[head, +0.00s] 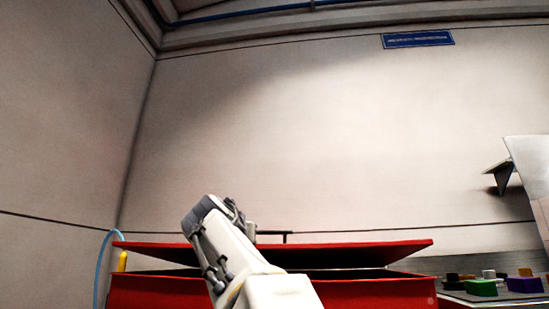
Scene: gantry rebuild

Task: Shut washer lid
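The red parts washer (370,292) stands in front of me at the bottom of the head view. Its red lid (345,248) is partly raised, with a dark gap between its front edge and the tub. One white arm of mine rises from the bottom middle and leans left across the lid; it appears to be my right arm. Its grey gripper end (232,211) is over the left part of the lid; I cannot tell whether it touches. The fingers are too hidden to tell open from shut. My other gripper is not in view.
To the right, a bench top (490,297) holds several coloured blocks, including a green one (481,288) and a purple one (524,285). A pale angled panel (529,170) stands at the right edge.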

